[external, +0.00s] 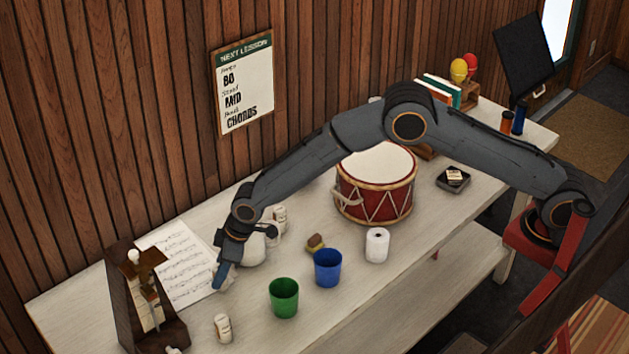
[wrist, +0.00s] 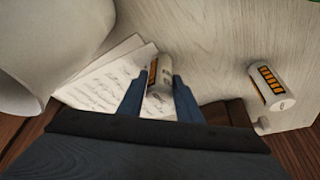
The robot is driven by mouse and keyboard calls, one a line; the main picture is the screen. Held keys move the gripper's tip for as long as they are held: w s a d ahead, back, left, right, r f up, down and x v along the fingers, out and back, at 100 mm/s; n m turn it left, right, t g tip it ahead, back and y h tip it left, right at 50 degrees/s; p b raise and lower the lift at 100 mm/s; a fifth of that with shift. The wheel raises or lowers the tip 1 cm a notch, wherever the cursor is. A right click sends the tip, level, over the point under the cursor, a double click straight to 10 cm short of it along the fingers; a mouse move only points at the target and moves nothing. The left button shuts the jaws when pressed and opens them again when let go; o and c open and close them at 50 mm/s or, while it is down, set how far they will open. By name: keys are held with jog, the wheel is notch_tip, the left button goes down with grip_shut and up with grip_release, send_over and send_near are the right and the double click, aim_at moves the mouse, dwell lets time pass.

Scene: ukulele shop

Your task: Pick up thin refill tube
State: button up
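A small pale tube with an orange label (wrist: 164,70) stands between the blue fingers of my gripper (wrist: 161,84) in the wrist view. It looks like the thin refill tube. The fingers flank it closely; I cannot tell whether they press on it. In the external view my gripper (external: 221,277) points down at the table beside the music sheet, and the tube there is hidden. A similar, wider tube with orange bars (wrist: 268,86) stands apart to the right in the wrist view; it appears to be the white container (external: 222,327) in the external view.
A white rounded vessel (external: 252,250) stands close beside my gripper. A music sheet (external: 180,262) lies behind. A metronome (external: 140,300) is at left, green (external: 284,298) and blue (external: 328,268) cups at right. A drum (external: 375,190) stands farther right. The table's front edge is near.

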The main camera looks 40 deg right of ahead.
jog(key=c, duration=0.6)
jog(key=shift+r, duration=0.1)
